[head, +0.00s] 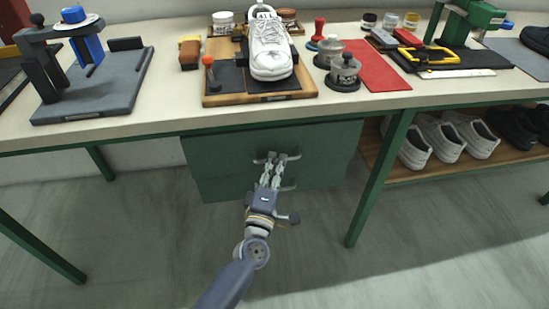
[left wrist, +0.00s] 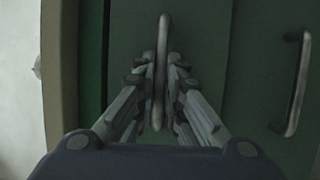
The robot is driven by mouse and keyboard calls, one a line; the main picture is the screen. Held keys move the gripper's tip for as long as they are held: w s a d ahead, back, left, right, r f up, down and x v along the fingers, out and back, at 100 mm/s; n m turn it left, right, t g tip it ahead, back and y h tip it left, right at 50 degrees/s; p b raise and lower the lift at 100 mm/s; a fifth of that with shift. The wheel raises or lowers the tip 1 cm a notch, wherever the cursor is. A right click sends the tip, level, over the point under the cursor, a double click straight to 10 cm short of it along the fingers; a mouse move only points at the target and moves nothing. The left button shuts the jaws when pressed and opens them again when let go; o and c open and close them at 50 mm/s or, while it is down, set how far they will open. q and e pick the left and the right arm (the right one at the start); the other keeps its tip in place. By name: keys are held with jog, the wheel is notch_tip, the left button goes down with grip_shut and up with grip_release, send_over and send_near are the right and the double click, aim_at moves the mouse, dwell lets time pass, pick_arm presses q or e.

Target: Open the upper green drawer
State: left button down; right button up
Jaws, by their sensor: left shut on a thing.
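The green drawer unit hangs under the workbench in the head view. The upper green drawer (head: 220,153) is its top front, with a grey bar handle (left wrist: 163,40) that shows in the left wrist view. My left gripper (head: 276,160) reaches it from the front, its fingers on either side of the handle and shut on it. The fingers hide part of the handle. The lower green drawer (head: 225,185) has a similar handle (left wrist: 296,85), free of the gripper. I see no clear gap at the upper drawer's front. My right gripper is not in view.
The workbench top (head: 165,100) overhangs the drawers and carries a white shoe (head: 269,45) on a wooden board and several tools. A green table leg (head: 378,185) stands to the right. A low shelf (head: 405,175) holds several shoes. The floor before the drawers is clear.

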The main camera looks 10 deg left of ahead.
pick_arm(q)
jog(key=s+d+p, duration=0.1)
jog(key=s+d, duration=0.4)
jog(key=s, duration=0.8)
jog(key=s+d+p, duration=0.2)
jog(key=s+d, duration=0.3)
jog(key=s, duration=0.8)
jog(key=shift+s, duration=0.3)
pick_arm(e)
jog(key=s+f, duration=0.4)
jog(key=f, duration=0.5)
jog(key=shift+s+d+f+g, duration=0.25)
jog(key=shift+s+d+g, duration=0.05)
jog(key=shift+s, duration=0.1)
pick_arm(q)
jog(key=shift+d, duration=0.1)
jog(key=c, duration=1.7)
grip_release()
